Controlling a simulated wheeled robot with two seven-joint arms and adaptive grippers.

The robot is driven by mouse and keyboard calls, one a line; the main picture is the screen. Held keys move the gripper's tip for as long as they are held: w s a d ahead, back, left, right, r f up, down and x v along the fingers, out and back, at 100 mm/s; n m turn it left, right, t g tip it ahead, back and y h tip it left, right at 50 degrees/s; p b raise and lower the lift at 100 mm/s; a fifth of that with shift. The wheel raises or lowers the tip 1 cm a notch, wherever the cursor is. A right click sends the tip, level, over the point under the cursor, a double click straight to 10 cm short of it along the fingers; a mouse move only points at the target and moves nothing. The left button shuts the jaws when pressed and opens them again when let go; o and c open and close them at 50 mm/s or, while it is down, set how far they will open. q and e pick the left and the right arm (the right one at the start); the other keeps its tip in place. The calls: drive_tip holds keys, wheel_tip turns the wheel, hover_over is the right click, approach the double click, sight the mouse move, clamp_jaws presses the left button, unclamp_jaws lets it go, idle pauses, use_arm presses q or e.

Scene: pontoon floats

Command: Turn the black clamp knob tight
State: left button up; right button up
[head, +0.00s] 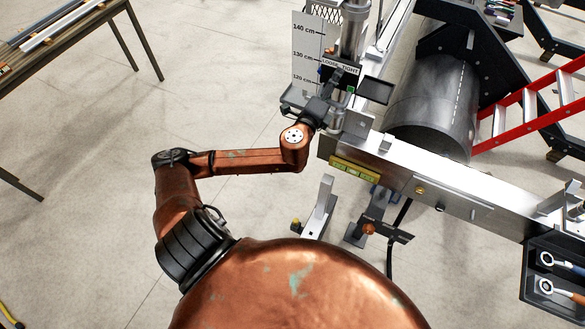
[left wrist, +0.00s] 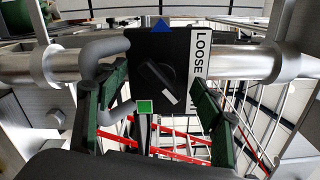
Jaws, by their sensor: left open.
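The black clamp knob (left wrist: 155,80) sits on a black square plate (left wrist: 172,45) in the left wrist view. Its white pointer mark (left wrist: 169,98) points down and to the right. A blue triangle (left wrist: 162,25) is at the plate's top, and a green square (left wrist: 145,106) is below the knob. A white strip reading LOOSE (left wrist: 201,55) runs along the right edge. In the head view the label (head: 340,67) reads LOOSE TIGHT. My left gripper (head: 324,103) is at the clamp, its dark green fingers apart on either side of the knob; contact is unclear. My right gripper is out of view.
A grey bent handle (left wrist: 100,50) is close beside the left finger. A metal post and a height scale (head: 307,55) stand at the clamp. A steel beam (head: 450,180), a large grey cylinder (head: 432,105) and a red ladder (head: 525,105) lie to the right. Open floor is left.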

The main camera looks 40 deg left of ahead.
use_arm(q)
drive_tip(key=n+b, duration=0.7)
drive_tip(key=n, duration=0.2)
drive_tip(key=shift+f+n, duration=0.1)
drive_tip(key=shift+n, duration=0.2)
drive_tip(key=n+b, duration=0.3)
drive_tip(key=n, duration=0.2)
drive_tip(key=shift+b, duration=0.3)
drive_tip(key=r+p+v, duration=0.1)
drive_tip(key=p+v, duration=0.3)
drive_tip(key=v, duration=0.4)
drive_tip(key=s+a+f+n+g, duration=0.1)
drive_tip(key=s+f+g, duration=0.3)
drive_tip(key=f, duration=1)
drive_tip(key=s+a+f+n+g, duration=0.1)
drive_tip(key=s+f+g, duration=0.3)
drive_tip(key=f, duration=1)
drive_tip(key=shift+s+a+n+h+b, duration=0.35)
drive_tip(key=shift+s+a, duration=0.4)
drive_tip(key=shift+s, duration=0.3)
